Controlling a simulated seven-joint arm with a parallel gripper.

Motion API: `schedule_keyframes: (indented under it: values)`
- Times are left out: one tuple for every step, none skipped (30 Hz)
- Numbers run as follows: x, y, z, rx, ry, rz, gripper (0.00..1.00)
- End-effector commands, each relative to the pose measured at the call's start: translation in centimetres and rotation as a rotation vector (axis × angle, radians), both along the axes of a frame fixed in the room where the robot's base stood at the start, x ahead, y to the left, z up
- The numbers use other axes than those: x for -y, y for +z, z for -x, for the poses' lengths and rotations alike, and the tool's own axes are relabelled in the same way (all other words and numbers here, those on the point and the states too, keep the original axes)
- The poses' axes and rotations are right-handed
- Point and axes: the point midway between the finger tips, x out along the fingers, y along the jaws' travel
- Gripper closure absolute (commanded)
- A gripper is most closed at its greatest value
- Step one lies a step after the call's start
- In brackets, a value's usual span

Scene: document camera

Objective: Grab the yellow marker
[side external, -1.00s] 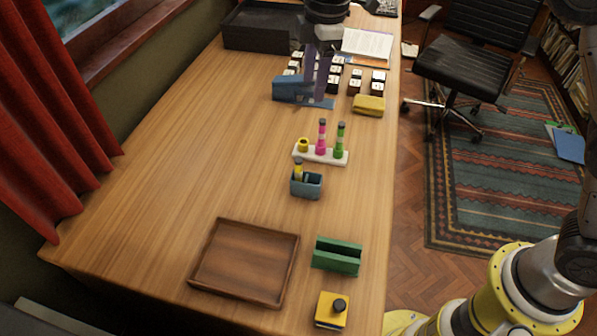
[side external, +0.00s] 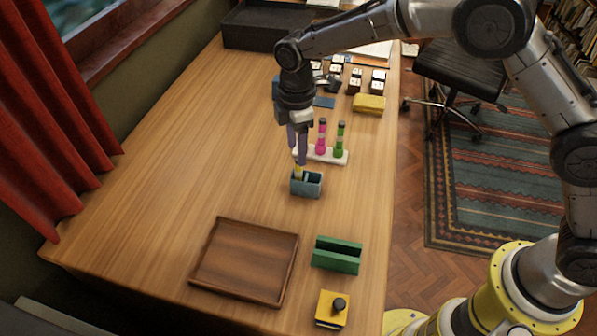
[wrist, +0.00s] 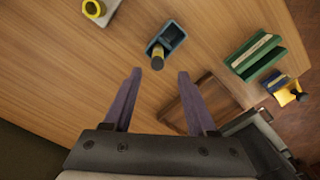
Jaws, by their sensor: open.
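The yellow marker (side external: 298,171) stands in a small blue-grey holder (side external: 308,188) on the desk. Its upper part is hidden behind my fingers in the side view. In the wrist view the marker (wrist: 157,60) has a dark cap end toward me and sits at the near end of the holder (wrist: 172,36). My gripper (side external: 297,153) points down just above the marker, with purple fingers. In the wrist view my gripper (wrist: 160,72) is open and empty, and the marker's top lies between the fingertip lines, slightly beyond them.
A white rack (side external: 340,158) with a pink and a green marker stands right behind the holder. A brown tray (side external: 246,262), a green slotted holder (side external: 336,256) and a yellow block with a black knob (side external: 332,309) are nearer the front. The desk's left side is clear.

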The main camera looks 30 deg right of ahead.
Motion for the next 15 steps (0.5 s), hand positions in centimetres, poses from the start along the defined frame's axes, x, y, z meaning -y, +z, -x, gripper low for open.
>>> schedule_keyframes:
  values:
    - [0.2,-0.6,0.0,-0.003,-0.001,0.002,0.43]
    - [0.3,-1.0,0.0,-0.003,-0.001,0.002,0.43]
    - [0.4,-1.6,-0.1,-0.004,-0.002,0.002,0.43]
    - [0.5,-2.1,-0.2,-0.004,-0.002,0.001,0.43]
    - [0.6,-2.5,-0.2,-0.004,-0.002,0.001,0.43]
    - [0.8,-3.1,-0.3,-0.004,-0.002,0.001,0.43]
    - [0.7,-3.5,-0.3,-0.003,-0.001,0.002,0.43]
    - [0.7,-3.8,-0.3,-0.002,-0.001,0.001,0.43]
    - [0.7,-4.2,-0.3,-0.003,-0.001,0.002,0.43]
    - [0.7,-4.5,-0.3,-0.003,-0.001,0.001,0.43]
    - [0.6,-4.7,-0.3,-0.002,-0.001,0.001,0.43]
    - [0.6,-4.8,-0.3,-0.001,-0.001,0.001,0.43]
    - [0.6,-4.9,-0.3,-0.001,-0.001,0.000,0.43]
    - [0.6,-4.9,-0.3,-0.001,-0.001,0.000,0.43]
    - [0.6,-4.9,-0.3,-0.001,0.000,0.000,0.43]
